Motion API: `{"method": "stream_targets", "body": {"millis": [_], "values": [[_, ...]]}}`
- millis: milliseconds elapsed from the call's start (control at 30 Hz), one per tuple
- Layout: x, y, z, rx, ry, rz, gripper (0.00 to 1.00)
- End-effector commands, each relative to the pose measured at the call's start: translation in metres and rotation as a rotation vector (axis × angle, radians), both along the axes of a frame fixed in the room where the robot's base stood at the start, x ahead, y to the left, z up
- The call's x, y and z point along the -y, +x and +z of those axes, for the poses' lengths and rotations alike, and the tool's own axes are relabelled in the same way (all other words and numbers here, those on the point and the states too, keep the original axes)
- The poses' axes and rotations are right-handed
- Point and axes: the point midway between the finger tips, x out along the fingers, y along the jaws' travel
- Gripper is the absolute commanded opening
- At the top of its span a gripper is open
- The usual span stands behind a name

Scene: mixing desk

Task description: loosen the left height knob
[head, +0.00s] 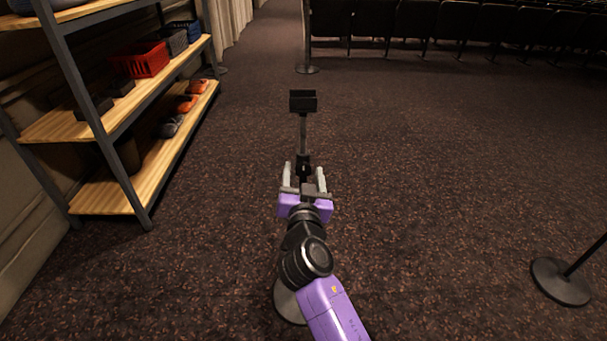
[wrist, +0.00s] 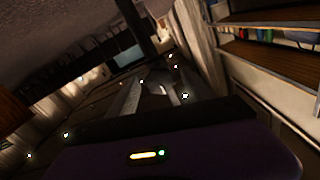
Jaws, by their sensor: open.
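In the head view a thin stand with a black box-shaped top (head: 303,101) rises in the middle, ahead of my arm. A small dark collar (head: 304,161) sits low on its pole, and I cannot make out a separate knob on it. My gripper (head: 303,169) has its two pale fingers apart, one on each side of the dark collar as seen from here. I cannot tell whether either finger touches it. The wrist view is dark and tilted, with grey finger shapes (wrist: 152,98) above the purple gripper body; no knob is clear there.
A wooden shelf rack (head: 160,125) with a red basket (head: 140,62) stands at the left. A round-based stand (head: 560,283) is at the right edge. Another pole base (head: 307,69) and dark seats (head: 460,22) are at the back. The carpet between is clear.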

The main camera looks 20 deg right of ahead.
Motion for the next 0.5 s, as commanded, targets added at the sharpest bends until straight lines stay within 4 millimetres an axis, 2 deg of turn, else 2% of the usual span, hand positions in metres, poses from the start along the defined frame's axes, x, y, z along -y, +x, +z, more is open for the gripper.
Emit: {"method": "stream_targets", "body": {"millis": [267, 500], "values": [[0.0009, 0.0015, -0.0003, 0.000, 0.000, 0.000, 0.59], [0.0008, 0.0013, -0.0003, 0.000, 0.000, 0.000, 0.12]]}}
